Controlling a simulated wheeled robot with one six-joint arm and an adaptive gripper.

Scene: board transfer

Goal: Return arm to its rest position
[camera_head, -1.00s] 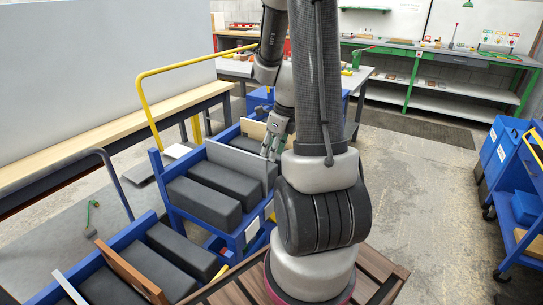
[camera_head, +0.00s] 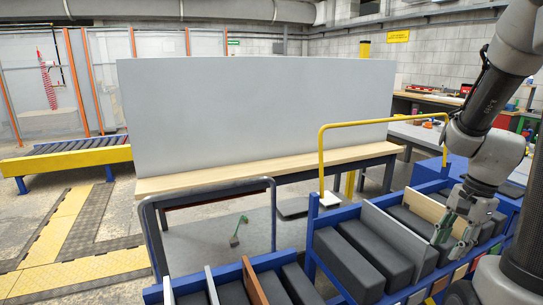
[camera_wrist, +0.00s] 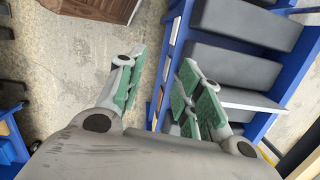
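My gripper (camera_head: 457,238) is at the right of the head view, by the near side of a blue rack (camera_head: 312,240). In the wrist view my gripper (camera_wrist: 160,90) is open, with a gap between its green-padded fingers and nothing held. The rack's blue edge passes beneath the right-hand fingers; I cannot tell the height above it. A grey board (camera_head: 392,236) and a tan board (camera_head: 422,206) stand among dark blocks in the rack. A pale board (camera_wrist: 238,98) shows beside the fingers in the wrist view. My arm is bent, its upper part cut off at the right.
A second blue rack (camera_head: 176,288) in front holds dark blocks, a white board (camera_head: 211,287) and a brown board (camera_head: 254,282). A yellow rail (camera_head: 322,155) rises behind the first rack. A long bench (camera_head: 200,184) with a grey panel (camera_head: 260,110) stands behind.

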